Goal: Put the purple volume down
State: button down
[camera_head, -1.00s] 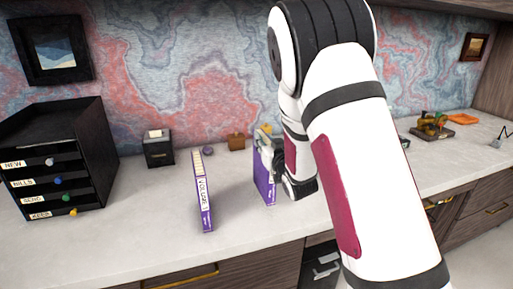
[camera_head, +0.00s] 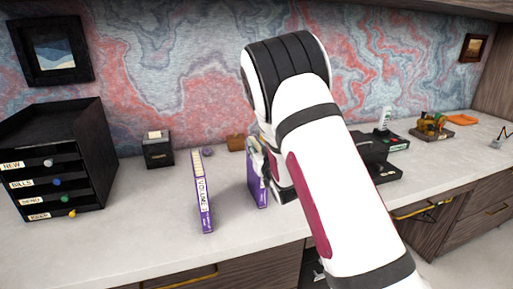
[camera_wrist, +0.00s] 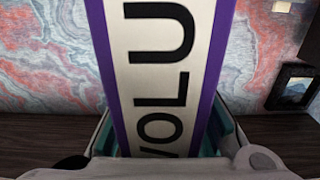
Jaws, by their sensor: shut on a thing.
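My gripper (camera_head: 256,155) is shut on a purple volume (camera_head: 258,190), which it holds upright at the desk's middle. In the wrist view the volume's white spine (camera_wrist: 158,70) with black letters "VOLU" and purple edges stands between the fingers. I cannot tell whether its bottom touches the desk; my arm hides part of it. A second purple volume (camera_head: 204,205), its spine marked "VOLUME", stands upright on the desk to the left, with a gap between the two.
The pale desk top (camera_head: 130,225) is clear at front left. A black drawer unit (camera_head: 55,155) and a small black box (camera_head: 158,150) stand left. A brown item (camera_head: 236,142) sits behind the volumes.

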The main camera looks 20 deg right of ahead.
jog(key=shift+r, duration=0.1)
jog(key=c, duration=1.5)
grip_release()
jog(key=shift+f, duration=0.2)
jog(key=shift+c, duration=0.2)
jog(key=shift+o, duration=1.1)
jog(key=shift+r, duration=0.15)
